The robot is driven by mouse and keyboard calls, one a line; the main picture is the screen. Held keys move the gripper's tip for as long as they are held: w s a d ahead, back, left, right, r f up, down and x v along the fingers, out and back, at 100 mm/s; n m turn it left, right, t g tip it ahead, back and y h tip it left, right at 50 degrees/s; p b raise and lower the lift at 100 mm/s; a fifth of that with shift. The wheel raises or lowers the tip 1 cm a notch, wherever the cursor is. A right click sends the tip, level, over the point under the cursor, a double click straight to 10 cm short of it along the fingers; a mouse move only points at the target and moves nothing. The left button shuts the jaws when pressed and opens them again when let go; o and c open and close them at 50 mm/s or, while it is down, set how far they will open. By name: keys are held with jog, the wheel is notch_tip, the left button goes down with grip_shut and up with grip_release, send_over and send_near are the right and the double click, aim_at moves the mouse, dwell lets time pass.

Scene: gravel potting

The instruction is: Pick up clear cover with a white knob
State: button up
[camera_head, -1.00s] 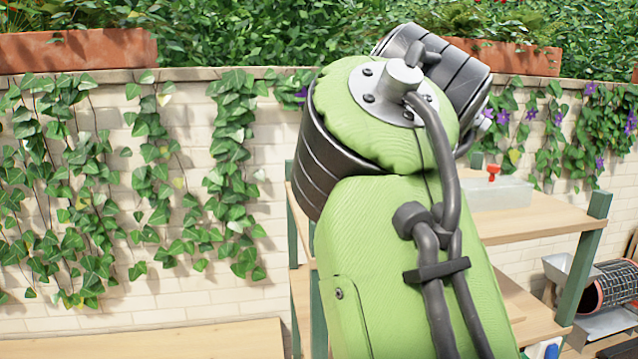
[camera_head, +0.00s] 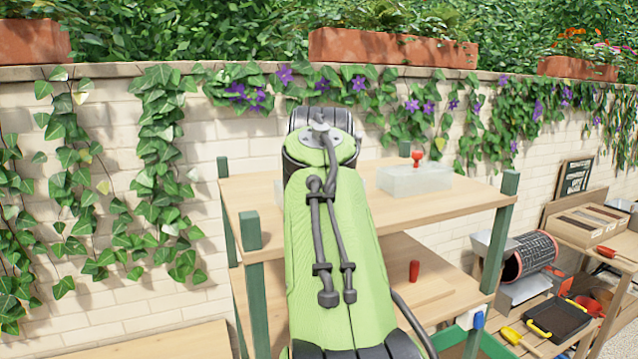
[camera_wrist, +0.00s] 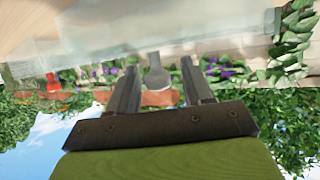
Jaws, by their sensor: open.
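In the wrist view, which looks upside down, a clear cover (camera_wrist: 165,45) spans the upper part. Its pale grey-white knob (camera_wrist: 157,78) points down in the picture. My gripper (camera_wrist: 159,67) is open and empty, with one finger on each side of the knob and a gap showing on both sides. I cannot tell how deep the knob sits between them. In the head view my arm hides the gripper and most of this cover; a small pale edge (camera_head: 369,180) beside the arm seems to belong to it.
A second clear cover (camera_head: 425,179) with a red knob (camera_head: 417,158) stands right on the top shelf (camera_head: 468,196). A red cylinder (camera_head: 414,271) stands on the lower shelf. A brick wall (camera_head: 110,290) with ivy is behind. A cluttered side table (camera_head: 598,233) stands right.

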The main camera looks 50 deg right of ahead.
jog(key=shift+s+a+r, duration=0.1)
jog(key=shift+s+a, duration=0.15)
jog(key=shift+a, duration=0.1)
jog(key=c, duration=0.3)
jog(key=shift+w+d, duration=0.1)
jog(key=shift+d, duration=0.05)
grip_shut()
